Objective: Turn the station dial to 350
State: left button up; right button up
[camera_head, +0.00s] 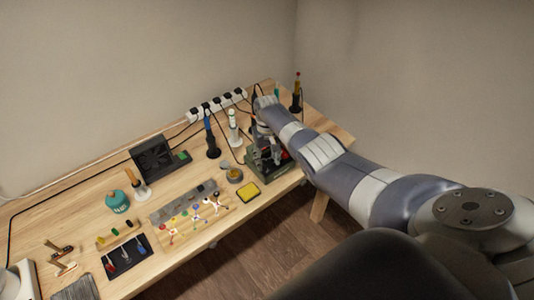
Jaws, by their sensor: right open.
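A dark green station (254,171) sits at the right part of the workbench, near its front edge. My right arm reaches in from the right, and my right gripper (268,156) is over the station, pointing down. The gripper is open. It covers much of the station's top and face. The station dial cannot be made out, and I cannot tell whether the fingers touch it. No number can be read. My left gripper is not in view.
Soldering irons in stands (213,150) and a power strip (216,106) are behind. A yellow sponge (248,191) and a small round tin (234,175) lie left of the station. A black fan unit (154,155) and a teal container (117,201) stand further left.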

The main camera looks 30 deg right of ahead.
aim_at(267, 162)
notch_tip(267, 162, up, 12)
dwell(0.6)
dwell(0.4)
